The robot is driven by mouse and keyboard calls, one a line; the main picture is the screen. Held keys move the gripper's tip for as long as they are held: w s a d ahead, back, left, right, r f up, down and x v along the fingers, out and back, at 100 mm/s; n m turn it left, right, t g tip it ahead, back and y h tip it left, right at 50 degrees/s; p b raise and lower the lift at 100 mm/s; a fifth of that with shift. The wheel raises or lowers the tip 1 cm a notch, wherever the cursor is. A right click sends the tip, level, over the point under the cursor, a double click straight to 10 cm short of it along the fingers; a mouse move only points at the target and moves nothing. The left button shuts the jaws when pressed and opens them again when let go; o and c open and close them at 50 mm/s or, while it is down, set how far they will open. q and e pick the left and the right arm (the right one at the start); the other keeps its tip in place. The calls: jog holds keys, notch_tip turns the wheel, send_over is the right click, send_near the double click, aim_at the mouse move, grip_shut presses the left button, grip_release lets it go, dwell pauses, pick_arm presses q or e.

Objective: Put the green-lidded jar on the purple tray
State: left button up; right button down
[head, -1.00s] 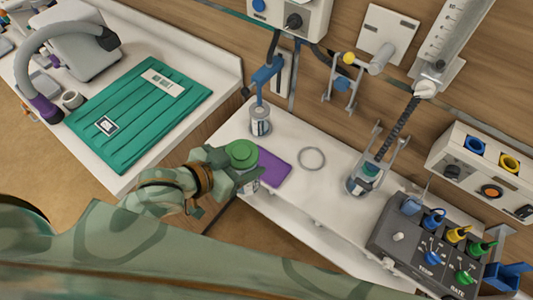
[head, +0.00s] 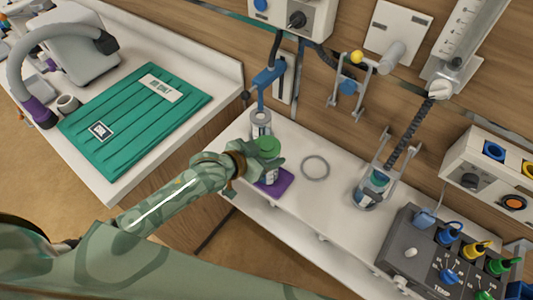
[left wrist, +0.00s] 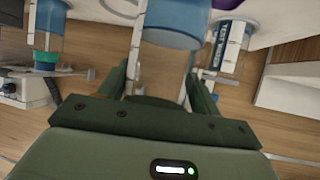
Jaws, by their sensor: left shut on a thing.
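The green-lidded jar (head: 267,147) is upright, its lid at the top and its clear body partly hidden by my left gripper (head: 262,164). That gripper is shut on the jar, reaching in from the left. The purple tray (head: 281,185) lies flat on the white shelf, right below the jar and partly covered by the hand. I cannot tell whether the jar's base touches it. In the left wrist view the two dark fingers of my left gripper (left wrist: 165,80) show, with a clear, blue-banded cylinder beyond them. My right gripper is out of view.
A jar under a blue fitting (head: 261,122) stands just behind the held jar. A grey ring (head: 315,167) lies right of the tray. A teal-lidded jar (head: 374,186) and a grey control box (head: 425,250) stand further right. A green folded cloth (head: 135,118) lies on the left counter.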

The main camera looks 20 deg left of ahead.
pick_arm(q)
jog(key=o, duration=1.3)
jog(key=shift+c, duration=0.2)
